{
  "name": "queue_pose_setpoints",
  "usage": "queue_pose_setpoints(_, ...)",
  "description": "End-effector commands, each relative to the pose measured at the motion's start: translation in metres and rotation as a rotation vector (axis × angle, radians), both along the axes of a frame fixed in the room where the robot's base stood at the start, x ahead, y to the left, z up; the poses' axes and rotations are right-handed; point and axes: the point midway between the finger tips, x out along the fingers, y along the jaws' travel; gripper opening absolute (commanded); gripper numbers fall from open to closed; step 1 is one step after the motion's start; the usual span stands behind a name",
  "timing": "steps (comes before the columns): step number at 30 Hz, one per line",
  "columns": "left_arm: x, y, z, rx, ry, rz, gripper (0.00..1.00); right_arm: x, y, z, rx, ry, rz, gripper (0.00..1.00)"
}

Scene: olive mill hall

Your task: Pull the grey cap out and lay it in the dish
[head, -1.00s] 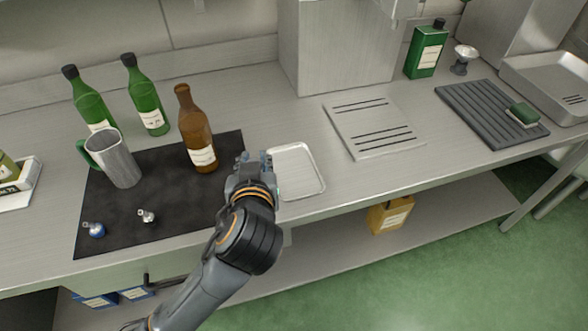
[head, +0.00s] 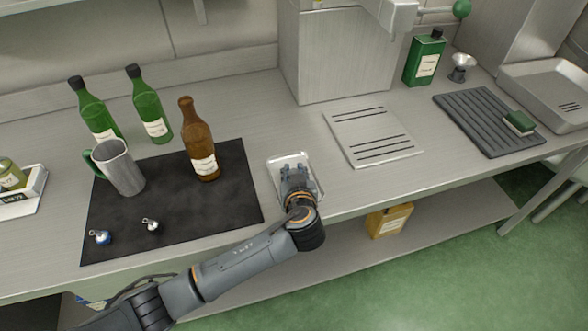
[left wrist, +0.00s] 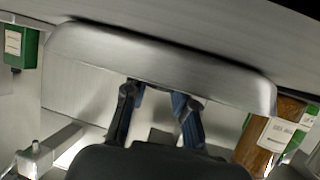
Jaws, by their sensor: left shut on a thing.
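The dish (head: 277,172) is a shallow, pale metal tray with rounded corners near the bench's front edge, to the right of the black mat. My left gripper (head: 294,170) is over the dish and hides part of it. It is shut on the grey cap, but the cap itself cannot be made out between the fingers. The fingers also show in the left wrist view (left wrist: 158,95). My right gripper is not in view.
On the black mat (head: 215,225) stand a brown bottle (head: 198,140), a metal jug (head: 121,168) and two small stoppers (head: 151,226). Green bottles (head: 150,108) stand behind. A slotted plate (head: 372,136) lies right of the dish.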

Motion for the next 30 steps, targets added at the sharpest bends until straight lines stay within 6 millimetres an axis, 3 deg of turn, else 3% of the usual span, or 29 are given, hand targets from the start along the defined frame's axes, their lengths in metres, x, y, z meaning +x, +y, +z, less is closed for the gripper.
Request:
queue_pose_setpoints(11, 0.0, 0.0, -0.007, -0.002, 0.0, 0.001, 0.0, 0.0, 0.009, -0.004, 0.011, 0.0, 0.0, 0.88)
queue_pose_setpoints(12, 0.0, 0.0, -0.007, -0.002, -0.001, 0.001, 0.27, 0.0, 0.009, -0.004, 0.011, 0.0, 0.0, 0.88)
queue_pose_setpoints(15, 0.0, 0.0, -0.005, -0.001, -0.001, 0.0, 0.47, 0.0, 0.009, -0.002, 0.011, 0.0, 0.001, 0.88)
queue_pose_setpoints(16, 0.0, 0.0, -0.005, -0.001, -0.001, 0.0, 0.49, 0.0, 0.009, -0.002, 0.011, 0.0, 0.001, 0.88)
queue_pose_setpoints(27, 0.0, 0.0, 0.001, 0.0, -0.001, 0.0, 0.49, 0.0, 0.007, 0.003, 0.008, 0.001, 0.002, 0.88)
queue_pose_setpoints(30, -0.013, -0.003, 0.001, -0.004, 0.0, -0.003, 0.49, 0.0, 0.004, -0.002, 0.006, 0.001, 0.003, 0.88)
